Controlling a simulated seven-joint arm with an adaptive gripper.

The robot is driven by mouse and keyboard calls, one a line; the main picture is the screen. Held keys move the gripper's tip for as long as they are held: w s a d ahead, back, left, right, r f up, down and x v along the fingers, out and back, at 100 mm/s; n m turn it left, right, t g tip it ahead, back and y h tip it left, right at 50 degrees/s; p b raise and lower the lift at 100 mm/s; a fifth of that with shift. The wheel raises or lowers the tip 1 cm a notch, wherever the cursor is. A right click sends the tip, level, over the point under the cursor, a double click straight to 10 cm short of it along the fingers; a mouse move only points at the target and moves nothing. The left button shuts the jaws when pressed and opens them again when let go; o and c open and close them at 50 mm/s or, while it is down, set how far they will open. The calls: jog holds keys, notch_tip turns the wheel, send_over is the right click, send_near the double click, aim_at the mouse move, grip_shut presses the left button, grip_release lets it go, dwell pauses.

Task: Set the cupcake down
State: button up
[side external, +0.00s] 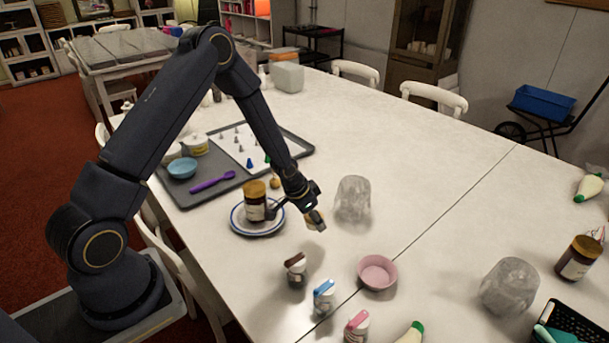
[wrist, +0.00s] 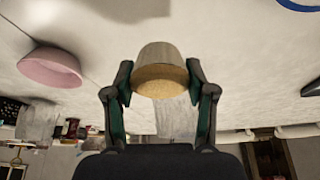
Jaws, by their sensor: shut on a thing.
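A pale, tan-topped cupcake (wrist: 160,72) sits between the two fingers of my gripper (wrist: 160,90) in the wrist view. The fingers are shut on its sides. In the side view my gripper (side external: 311,210) is over the white table, and a small part of the cupcake (side external: 317,222) shows at its end. The cupcake appears held above the table, with a shadow apart from it in the wrist view. Its exact height is hard to tell.
A blue-rimmed plate (side external: 258,234) with a brown jar (side external: 255,200) is left of my gripper. A clear glass (side external: 353,198) stands to its right. A pink bowl (side external: 377,272) and several small shakers are nearer the camera. A grey tray (side external: 200,203) lies farther left.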

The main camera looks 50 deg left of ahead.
aim_at(324, 234)
jog(key=w+f, duration=0.2)
jog(key=shift+w+f, duration=0.2)
jog(key=shift+f, duration=0.15)
jog(key=shift+w+a+f, duration=0.1)
jog(key=shift+w+f, duration=0.1)
jog(key=shift+f, duration=1.55)
jog(key=shift+f, duration=0.15)
jog(key=o, duration=1.2)
jog(key=shift+c, duration=0.2)
